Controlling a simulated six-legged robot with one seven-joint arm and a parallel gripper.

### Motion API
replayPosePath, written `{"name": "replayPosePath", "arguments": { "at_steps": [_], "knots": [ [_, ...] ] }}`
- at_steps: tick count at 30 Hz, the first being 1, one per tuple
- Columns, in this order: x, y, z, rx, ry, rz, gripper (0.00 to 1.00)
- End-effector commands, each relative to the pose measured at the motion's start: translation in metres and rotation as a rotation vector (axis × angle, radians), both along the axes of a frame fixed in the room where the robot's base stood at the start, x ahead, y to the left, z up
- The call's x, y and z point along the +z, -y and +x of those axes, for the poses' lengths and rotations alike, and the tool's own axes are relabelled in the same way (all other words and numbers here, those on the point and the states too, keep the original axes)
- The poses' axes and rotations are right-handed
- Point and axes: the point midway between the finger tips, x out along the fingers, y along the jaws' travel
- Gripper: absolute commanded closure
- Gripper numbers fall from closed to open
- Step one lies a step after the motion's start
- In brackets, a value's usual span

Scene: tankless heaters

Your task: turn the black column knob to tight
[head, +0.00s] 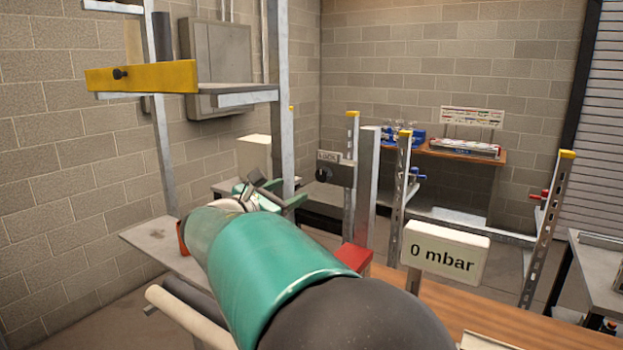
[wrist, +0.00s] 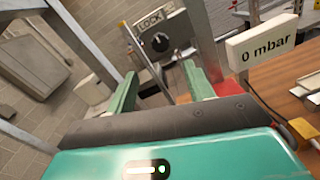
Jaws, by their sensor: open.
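The black column knob (head: 322,175) is round and sits on a grey box mounted on a metal post, beside a small LOCK sign (head: 328,156). In the wrist view the knob (wrist: 160,42) shows near the top, with the LOCK sign (wrist: 150,21) above it. My gripper (head: 272,194) is left of the knob in the head view. In the wrist view its two green fingers (wrist: 162,84) stand apart with nothing between them, and the knob appears beyond them. The gripper looks apart from the knob; the exact distance is unclear.
A white "0 mbar" sign (head: 443,252) stands over a wooden tabletop (head: 510,320) at the right. A red block (head: 355,257) is near my arm. A steel frame with a yellow bar (head: 150,77) rises at the left. Slotted posts (head: 396,190) stand beyond.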

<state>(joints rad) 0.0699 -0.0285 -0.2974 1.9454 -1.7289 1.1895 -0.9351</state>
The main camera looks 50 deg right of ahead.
Motion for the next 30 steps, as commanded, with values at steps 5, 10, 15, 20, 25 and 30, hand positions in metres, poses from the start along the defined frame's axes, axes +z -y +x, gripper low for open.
{"name": "replayPosePath", "arguments": {
  "at_steps": [5, 10, 15, 20, 25, 30],
  "knots": [
    [-0.001, 0.035, 0.001, -0.003, 0.0, 0.002, 0.47],
    [-0.001, 0.069, 0.004, -0.001, 0.0, 0.001, 0.47],
    [-0.001, 0.099, 0.007, 0.001, 0.001, 0.002, 0.47],
    [-0.001, 0.116, 0.009, 0.001, 0.003, 0.002, 0.47],
    [-0.001, 0.121, 0.01, 0.004, 0.002, 0.003, 0.47],
    [-0.001, 0.12, 0.01, 0.004, 0.003, 0.003, 0.47]
  ]
}}
